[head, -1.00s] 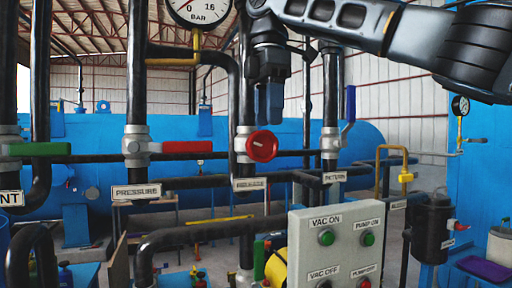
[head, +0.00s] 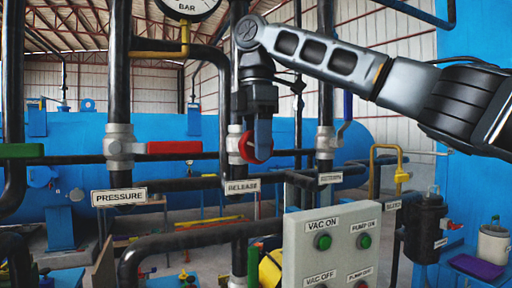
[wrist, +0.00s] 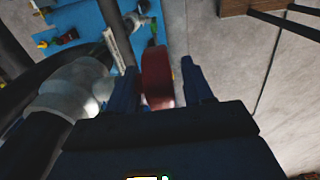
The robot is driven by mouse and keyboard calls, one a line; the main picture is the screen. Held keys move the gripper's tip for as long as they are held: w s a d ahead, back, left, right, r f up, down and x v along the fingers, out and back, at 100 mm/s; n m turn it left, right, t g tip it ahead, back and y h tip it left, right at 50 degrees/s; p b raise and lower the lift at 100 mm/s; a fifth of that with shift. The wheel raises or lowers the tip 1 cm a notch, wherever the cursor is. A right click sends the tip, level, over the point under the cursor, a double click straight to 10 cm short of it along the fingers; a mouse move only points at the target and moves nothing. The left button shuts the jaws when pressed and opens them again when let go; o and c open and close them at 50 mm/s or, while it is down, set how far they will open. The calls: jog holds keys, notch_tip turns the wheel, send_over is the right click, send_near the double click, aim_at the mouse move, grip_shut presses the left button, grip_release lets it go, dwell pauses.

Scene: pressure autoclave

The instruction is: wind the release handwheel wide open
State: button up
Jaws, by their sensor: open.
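The red release handwheel (head: 247,147) sits on the pipe above the RELEASE label (head: 242,187) in the head view, partly hidden behind my gripper. My gripper (head: 262,150) points down from above at the wheel. In the wrist view the wheel's red rim (wrist: 157,78) shows edge-on between the two blue fingers of my gripper (wrist: 162,85). The fingers are open, one on each side of the rim, with a gap visible on the right side. Whether the left finger touches the rim I cannot tell.
A pipe with a pale fitting (wrist: 75,90) runs close left of my gripper. A red lever (head: 174,147) stands left of the wheel, a blue lever (head: 347,105) right. A grey control box (head: 330,245) is below right, and a pressure gauge (head: 187,8) above.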

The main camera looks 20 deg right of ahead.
jog(key=shift+f, duration=0.35)
jog(key=shift+c, duration=0.3)
grip_shut()
